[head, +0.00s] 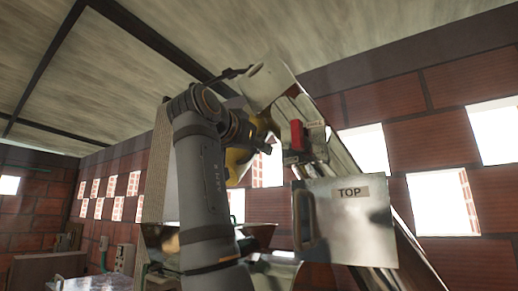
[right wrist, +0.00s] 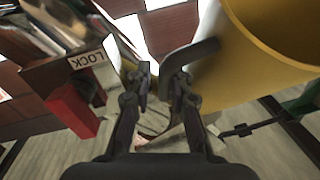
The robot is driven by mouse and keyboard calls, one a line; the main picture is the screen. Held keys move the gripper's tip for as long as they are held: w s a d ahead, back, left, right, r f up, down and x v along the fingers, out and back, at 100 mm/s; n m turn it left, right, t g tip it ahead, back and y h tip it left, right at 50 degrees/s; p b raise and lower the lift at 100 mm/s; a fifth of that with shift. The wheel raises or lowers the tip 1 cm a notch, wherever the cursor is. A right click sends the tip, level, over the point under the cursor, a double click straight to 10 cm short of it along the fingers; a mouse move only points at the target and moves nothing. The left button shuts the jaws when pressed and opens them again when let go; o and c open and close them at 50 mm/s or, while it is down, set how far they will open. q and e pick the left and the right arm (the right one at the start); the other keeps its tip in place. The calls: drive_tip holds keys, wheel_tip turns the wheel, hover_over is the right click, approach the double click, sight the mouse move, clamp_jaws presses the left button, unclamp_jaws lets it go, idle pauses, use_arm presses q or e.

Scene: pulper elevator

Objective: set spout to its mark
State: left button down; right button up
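The yellow spout (head: 238,163) is up on the elevator's head, partly hidden behind my right arm. In the right wrist view the spout (right wrist: 275,45) fills the upper right, with a dark bent handle (right wrist: 195,52) on its side. My right gripper (head: 262,140) is beside the spout; its fingers (right wrist: 161,84) are apart. The handle's bent end is at the right fingertip; I cannot tell whether they touch. No mark for the spout can be made out. My left gripper is not in view.
A red lock lever (head: 297,135) sits right of the gripper; its LOCK label (right wrist: 88,60) shows in the wrist view. A metal door labelled TOP (head: 345,215) hangs below it on the sloping elevator (head: 408,235). Brick walls and a ceiling surround this.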

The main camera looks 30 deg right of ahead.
drive_tip(key=shift+a, duration=0.15)
drive_tip(key=shift+a, duration=0.3)
drive_tip(key=v, duration=1.1)
drive_tip(key=shift+s, duration=0.15)
drive_tip(key=shift+a, duration=0.15)
